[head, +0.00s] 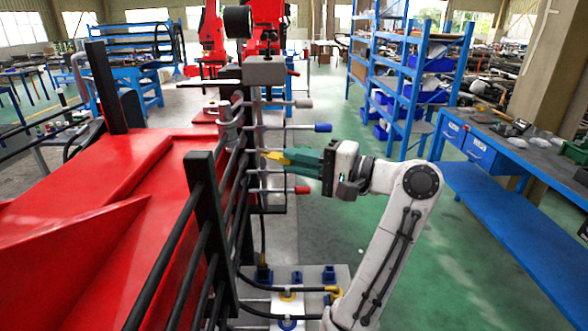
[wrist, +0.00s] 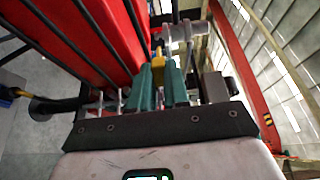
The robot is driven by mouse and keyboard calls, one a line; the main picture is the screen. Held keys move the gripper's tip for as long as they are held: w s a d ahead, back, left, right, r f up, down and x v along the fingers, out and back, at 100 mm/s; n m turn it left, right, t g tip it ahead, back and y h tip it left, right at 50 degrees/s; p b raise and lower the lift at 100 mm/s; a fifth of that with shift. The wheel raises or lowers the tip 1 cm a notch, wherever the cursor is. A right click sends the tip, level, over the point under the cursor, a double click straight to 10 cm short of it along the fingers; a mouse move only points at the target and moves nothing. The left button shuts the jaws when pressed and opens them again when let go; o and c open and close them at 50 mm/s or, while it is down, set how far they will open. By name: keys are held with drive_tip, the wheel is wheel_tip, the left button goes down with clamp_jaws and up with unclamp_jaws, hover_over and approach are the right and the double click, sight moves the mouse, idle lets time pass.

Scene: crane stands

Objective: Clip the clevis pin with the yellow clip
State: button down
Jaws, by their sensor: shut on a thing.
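My gripper (head: 300,158), with green fingers, is shut on the yellow clip (head: 275,156) and holds it out level toward the left. The clip's tip is close to the grey upright post with horizontal metal rods; I cannot tell whether it touches anything. In the wrist view the yellow clip (wrist: 158,66) sticks out between the green fingers (wrist: 158,85), in front of a grey metal part (wrist: 182,38). I cannot tell for sure which of the metal parts is the clevis pin.
Rods with a blue tip (head: 322,127), a red tip (head: 302,190) and a grey tip (head: 303,103) stick out above and below my gripper. Black rails (head: 208,215) and a red body (head: 130,190) stand left. Hoses and blue fittings lie below.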

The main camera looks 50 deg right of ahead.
sight(271, 154)
drive_tip(key=shift+a, duration=0.1)
idle(0.3)
drive_tip(key=shift+p+x, duration=0.45)
drive_tip(key=shift+x, duration=2.4)
drive_tip(key=shift+x, duration=1.6)
drive_tip(key=c, duration=1)
unclamp_jaws()
drive_tip(key=shift+c, duration=0.2)
drive_tip(key=shift+p+v, duration=0.6)
drive_tip(key=shift+v, duration=1.9)
drive_tip(key=shift+s, duration=0.1)
